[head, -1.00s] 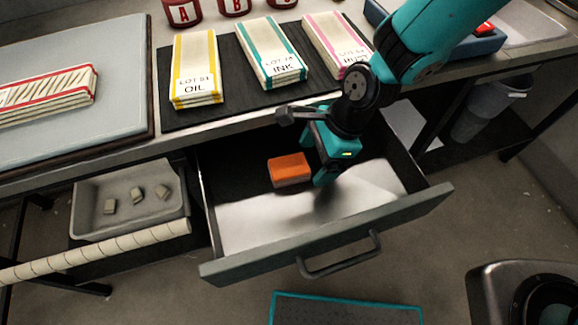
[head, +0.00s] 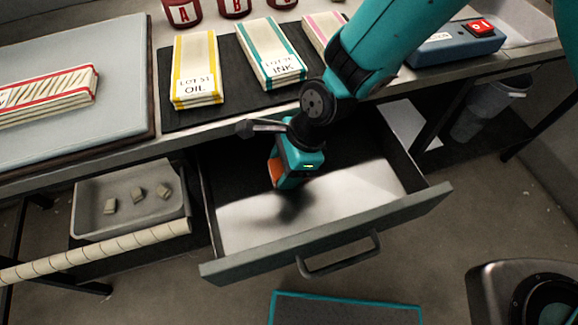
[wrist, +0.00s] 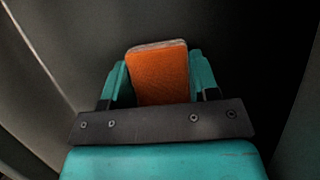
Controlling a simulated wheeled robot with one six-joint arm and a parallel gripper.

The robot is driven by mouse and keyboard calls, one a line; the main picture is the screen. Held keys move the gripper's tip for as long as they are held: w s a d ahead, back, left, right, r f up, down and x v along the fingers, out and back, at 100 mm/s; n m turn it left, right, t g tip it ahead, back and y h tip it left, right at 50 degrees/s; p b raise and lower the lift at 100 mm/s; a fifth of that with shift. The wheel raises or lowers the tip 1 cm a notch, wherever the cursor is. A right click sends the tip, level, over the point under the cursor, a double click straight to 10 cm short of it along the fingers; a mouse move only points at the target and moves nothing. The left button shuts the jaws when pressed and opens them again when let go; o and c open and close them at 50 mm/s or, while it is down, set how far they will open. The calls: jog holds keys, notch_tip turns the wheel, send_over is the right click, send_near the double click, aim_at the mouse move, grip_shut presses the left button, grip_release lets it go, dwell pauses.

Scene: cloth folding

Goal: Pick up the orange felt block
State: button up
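The orange felt block (head: 276,172) is in the open drawer, toward its back left, mostly hidden behind my gripper in the head view. My gripper (head: 290,183) is down in the drawer at the block. In the wrist view the block (wrist: 160,76) stands between the two teal fingers of my gripper (wrist: 159,78), one finger close along each side. Its orange face and a thin greyish edge at the top show. Whether both fingers press on it is too close to tell, and its contact with the drawer floor is hidden.
The open drawer (head: 330,251) has walls around my gripper; its floor to the right and front is bare. The worktop edge lies behind, with labelled cloth stacks (head: 196,70) on a dark mat. A grey tray (head: 130,222) with small blocks is at left.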

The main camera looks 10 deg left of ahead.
jog(key=shift+c, duration=1.3)
jog(key=shift+r, duration=0.15)
notch_tip(320, 180, up, 20)
jog(key=p, duration=0.2)
